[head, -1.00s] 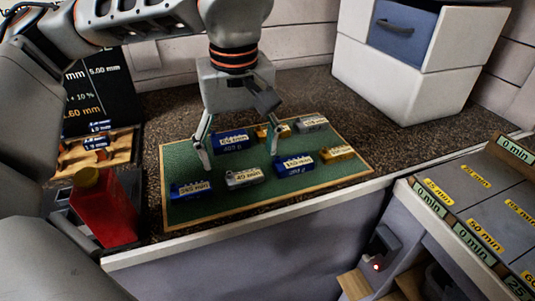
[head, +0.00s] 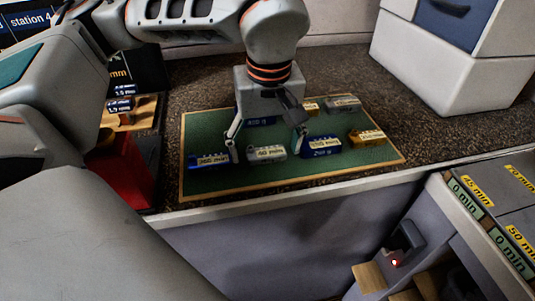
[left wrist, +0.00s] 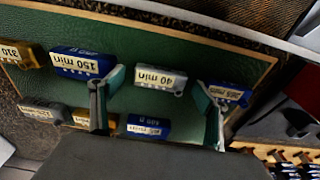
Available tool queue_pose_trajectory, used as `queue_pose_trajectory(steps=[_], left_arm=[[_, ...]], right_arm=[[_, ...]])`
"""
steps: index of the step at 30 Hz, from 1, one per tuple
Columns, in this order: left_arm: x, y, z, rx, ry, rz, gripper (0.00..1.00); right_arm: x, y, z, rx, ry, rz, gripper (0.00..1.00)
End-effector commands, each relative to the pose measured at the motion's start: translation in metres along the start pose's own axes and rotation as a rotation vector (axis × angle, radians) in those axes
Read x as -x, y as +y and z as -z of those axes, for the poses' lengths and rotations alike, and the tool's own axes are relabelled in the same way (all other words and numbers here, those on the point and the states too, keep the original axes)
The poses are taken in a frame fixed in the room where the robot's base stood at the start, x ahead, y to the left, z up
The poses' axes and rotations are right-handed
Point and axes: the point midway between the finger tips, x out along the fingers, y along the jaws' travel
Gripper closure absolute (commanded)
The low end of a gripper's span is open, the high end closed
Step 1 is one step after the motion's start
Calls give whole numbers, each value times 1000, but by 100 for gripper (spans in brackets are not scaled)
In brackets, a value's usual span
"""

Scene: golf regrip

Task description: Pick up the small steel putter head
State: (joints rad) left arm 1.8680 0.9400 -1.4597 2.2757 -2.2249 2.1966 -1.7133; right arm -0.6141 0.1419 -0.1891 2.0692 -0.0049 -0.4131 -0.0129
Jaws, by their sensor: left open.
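A short grey steel putter head (head: 265,155) with a pale label lies in the front row on the green mat (head: 222,183). A second grey head (head: 343,104), looking longer, lies at the back right of the mat. My left gripper (head: 266,147) is open and points down, its fingers at either side of the front grey head. In the left wrist view this head (left wrist: 160,79) sits between the tips of my open left gripper (left wrist: 158,76); I cannot tell whether they touch it. My right gripper is not in view.
Blue heads (head: 208,160) (head: 321,146) lie left and right of the front grey head, close to the fingers. A brass head (head: 367,137) lies farther right. White drawers (head: 440,60) stand at the back right; a red object (head: 122,165) is left of the mat.

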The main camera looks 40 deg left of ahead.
Motion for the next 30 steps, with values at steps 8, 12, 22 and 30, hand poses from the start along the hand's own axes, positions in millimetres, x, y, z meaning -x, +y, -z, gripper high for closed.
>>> queue_pose_trajectory(steps=[8, 12, 22, 30], left_arm=[[2, 0, 0, 0, 1, -1, 64], [2, 0, 0, 0, 1, -2, 71], [8, 0, 1, 1, 2, -2, 71], [49, 1, 6, 2, 7, -9, 71]], right_arm=[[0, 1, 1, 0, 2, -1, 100], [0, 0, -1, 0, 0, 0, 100], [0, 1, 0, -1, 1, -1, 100], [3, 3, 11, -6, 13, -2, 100]])
